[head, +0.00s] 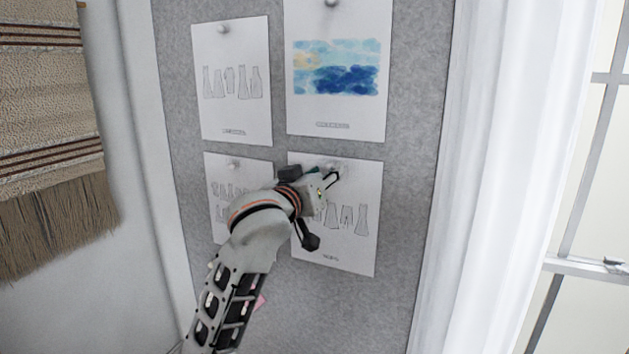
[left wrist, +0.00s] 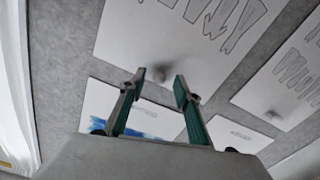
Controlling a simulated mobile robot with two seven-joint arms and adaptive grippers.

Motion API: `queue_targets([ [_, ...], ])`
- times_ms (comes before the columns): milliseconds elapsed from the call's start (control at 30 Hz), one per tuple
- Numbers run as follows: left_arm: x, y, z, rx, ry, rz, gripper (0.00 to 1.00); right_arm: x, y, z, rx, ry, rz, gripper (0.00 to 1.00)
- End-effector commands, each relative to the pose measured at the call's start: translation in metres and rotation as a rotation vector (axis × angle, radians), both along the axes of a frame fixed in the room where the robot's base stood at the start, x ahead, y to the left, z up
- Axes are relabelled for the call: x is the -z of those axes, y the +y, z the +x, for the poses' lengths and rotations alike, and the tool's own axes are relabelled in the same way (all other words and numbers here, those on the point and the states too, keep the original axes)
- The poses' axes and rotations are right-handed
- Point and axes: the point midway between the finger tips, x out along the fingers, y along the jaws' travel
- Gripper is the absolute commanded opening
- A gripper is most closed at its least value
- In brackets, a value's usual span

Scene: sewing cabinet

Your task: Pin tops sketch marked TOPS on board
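A white sketch sheet (head: 352,235) with drawn garments is at the lower right of the grey board (head: 410,150). Its printed label is too small to read, so I cannot tell whether it says TOPS. My left gripper (head: 331,176) is at the top edge of this sheet. In the left wrist view its fingers (left wrist: 160,76) are apart, with a blurred grey round pin (left wrist: 161,74) between or just beyond the tips. I cannot tell if they touch it. The same sheet fills the top of that view (left wrist: 130,35). My right gripper is not in view.
Other pinned sheets are a watercolour sheet (head: 336,110) above, a dress sketch (head: 232,110) upper left, and a garment sketch (head: 228,168) lower left, partly hidden by my arm. A fringed woven hanging (head: 45,130) is at left; a white curtain (head: 490,180) and window are at right.

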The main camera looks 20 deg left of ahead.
Motion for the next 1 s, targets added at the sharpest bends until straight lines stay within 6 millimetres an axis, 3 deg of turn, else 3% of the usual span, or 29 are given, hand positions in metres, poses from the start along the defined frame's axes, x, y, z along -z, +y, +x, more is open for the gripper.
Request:
queue_targets([
  [400, -0.001, 0.008, -0.078, 0.002, -0.002, -0.004, 0.33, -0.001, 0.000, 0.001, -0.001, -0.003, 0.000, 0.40],
  [600, 0.000, 0.011, -0.104, 0.001, -0.001, -0.002, 0.33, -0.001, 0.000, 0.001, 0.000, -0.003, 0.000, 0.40],
  [867, 0.003, 0.012, -0.111, 0.000, 0.004, 0.001, 0.33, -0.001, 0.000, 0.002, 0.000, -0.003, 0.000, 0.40],
  [967, 0.027, 0.012, -0.106, 0.002, 0.033, 0.016, 0.33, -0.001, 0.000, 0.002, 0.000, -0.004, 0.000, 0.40],
  [1000, 0.043, 0.011, -0.102, 0.005, 0.053, 0.025, 0.33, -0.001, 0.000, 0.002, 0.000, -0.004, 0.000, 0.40],
])
